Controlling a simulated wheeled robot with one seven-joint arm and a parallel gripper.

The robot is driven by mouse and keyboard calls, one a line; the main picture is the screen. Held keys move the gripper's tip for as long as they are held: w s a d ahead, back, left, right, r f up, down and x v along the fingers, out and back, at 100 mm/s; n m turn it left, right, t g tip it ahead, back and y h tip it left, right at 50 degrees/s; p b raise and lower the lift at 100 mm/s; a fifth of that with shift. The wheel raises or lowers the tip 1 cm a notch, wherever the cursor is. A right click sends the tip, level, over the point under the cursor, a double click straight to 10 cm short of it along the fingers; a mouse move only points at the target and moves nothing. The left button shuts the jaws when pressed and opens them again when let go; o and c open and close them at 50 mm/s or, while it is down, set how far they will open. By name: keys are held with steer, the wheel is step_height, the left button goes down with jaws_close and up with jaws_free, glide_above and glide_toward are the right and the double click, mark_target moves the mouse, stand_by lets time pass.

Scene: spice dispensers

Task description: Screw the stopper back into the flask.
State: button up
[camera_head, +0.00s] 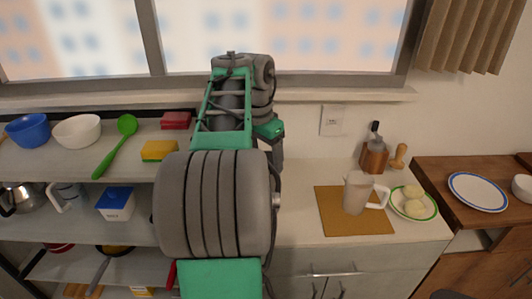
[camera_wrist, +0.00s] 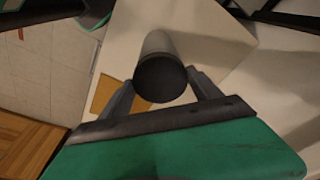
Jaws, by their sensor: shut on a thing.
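In the wrist view, my gripper (camera_wrist: 161,92) has its two fingers on either side of a dark, round-ended cylinder. The dark round end, which looks like the stopper (camera_wrist: 160,80), faces the camera. A lighter grey cylindrical body, likely the flask (camera_wrist: 158,42), shows directly beyond it. I cannot tell whether the two are joined or how far the stopper sits in. In the head view, my arm hides the fingers, the stopper and the flask.
A pale jug (camera_head: 357,192) stands on an orange-brown mat (camera_head: 335,221). A plate of round food (camera_head: 414,204) and a wooden block (camera_head: 374,157) are nearby. Shelves at left hold bowls, including a blue bowl (camera_head: 28,131), and sponges. The counter's front strip is clear.

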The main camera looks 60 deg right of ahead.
steer(key=m+p, duration=0.1)
steer(key=m, duration=0.3)
steer(key=shift+w+r+g, duration=0.1)
steer(key=shift+r+g, duration=0.05)
steer(key=shift+g, duration=0.15)
steer(key=shift+m+p, duration=0.3)
steer(key=shift+m, duration=0.9)
steer(key=m+y+p, duration=0.1)
steer(key=m, duration=0.3)
steer(key=shift+w+d+g+p, duration=0.1)
steer(key=shift+d+g+p, duration=0.05)
steer(key=shift+g+p, duration=0.15)
steer(key=m, duration=0.5)
steer(key=shift+d+f+y+p, duration=0.1)
steer(key=shift+f+y+p, duration=0.15)
steer(key=shift+y+p, duration=0.15)
steer(key=shift+r+m+p, duration=0.15)
steer(key=shift+m+p, duration=0.25)
steer(key=shift+m, duration=0.5)
steer(key=m+y+p, duration=0.1)
steer(key=m, duration=0.3)
steer(key=shift+d, duration=0.15)
steer(key=m, duration=0.3)
steer(key=shift+f+t, duration=0.2)
steer(key=shift+t, duration=0.2)
